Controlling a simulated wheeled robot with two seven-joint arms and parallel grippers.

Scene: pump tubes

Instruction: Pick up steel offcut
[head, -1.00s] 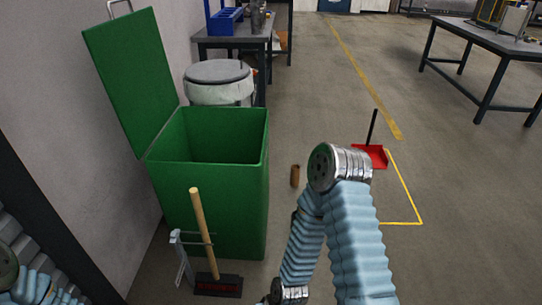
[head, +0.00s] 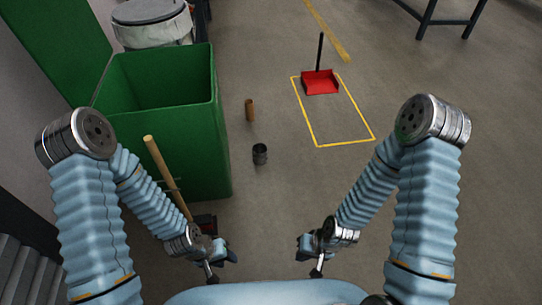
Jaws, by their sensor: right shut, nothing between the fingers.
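A short dark grey metal tube piece (head: 260,154), which looks like the steel offcut, stands on the floor right of the green bin. My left gripper (head: 222,263) is low in the picture, nearer to me than the offcut and to its left. It is small and dark here, and its opening cannot be made out. My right gripper (head: 308,262) is low in the picture, nearer to me and to the right of the offcut. It is shut and empty. Neither gripper touches the offcut.
A brown tube piece (head: 250,110) stands just beyond the offcut. The open green bin (head: 213,150), with a broom (head: 160,165) leaning by it, bounds the left. Floor to the right is clear.

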